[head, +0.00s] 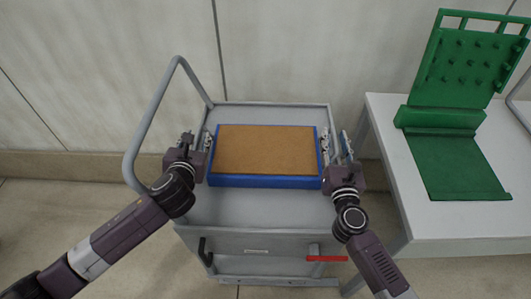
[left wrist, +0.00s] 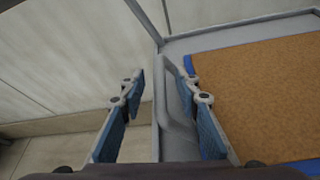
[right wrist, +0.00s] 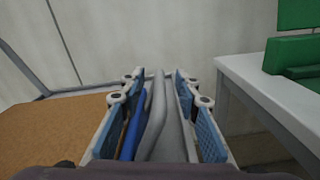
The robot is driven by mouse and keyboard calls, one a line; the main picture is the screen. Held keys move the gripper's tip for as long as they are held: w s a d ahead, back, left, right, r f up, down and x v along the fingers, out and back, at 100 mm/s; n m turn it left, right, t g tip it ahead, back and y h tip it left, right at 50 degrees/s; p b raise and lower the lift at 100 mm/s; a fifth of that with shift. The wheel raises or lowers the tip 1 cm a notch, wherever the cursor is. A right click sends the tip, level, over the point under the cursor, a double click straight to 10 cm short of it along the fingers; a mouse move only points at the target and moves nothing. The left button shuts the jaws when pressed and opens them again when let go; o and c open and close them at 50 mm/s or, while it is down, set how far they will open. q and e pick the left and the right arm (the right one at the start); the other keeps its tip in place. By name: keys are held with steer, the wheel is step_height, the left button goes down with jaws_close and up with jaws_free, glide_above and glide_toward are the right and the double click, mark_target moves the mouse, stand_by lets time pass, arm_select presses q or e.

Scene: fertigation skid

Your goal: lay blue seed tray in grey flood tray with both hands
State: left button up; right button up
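The blue seed tray (head: 265,181), filled with brown material, lies flat on the grey rimmed top (head: 260,213) of a cart. I cannot tell a separate grey flood tray apart from this top. My left gripper (head: 197,143) is at the tray's left side, open. In the left wrist view its fingers (left wrist: 165,85) straddle the cart's raised rim; the inner finger hides much of the tray's left edge. My right gripper (head: 337,150) is at the tray's right side, open. In the right wrist view its fingers (right wrist: 152,88) stand either side of the tray's blue wall (right wrist: 131,132) and the grey rim.
The cart has a looped push handle (head: 147,120) at the left and a red bar (head: 326,258) at its front. A white table (head: 400,190) at the right bears a green hinged frame with pegs (head: 470,65). A wall stands close behind. The cart top is clear in front of the tray.

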arm_select(q)
jaws_close()
arm_select(e)
jaws_close()
arm_select(q)
steer(key=shift+w+r, duration=0.1)
steer(key=shift+r, duration=0.15)
arm_select(e)
steer(key=shift+r, duration=0.15)
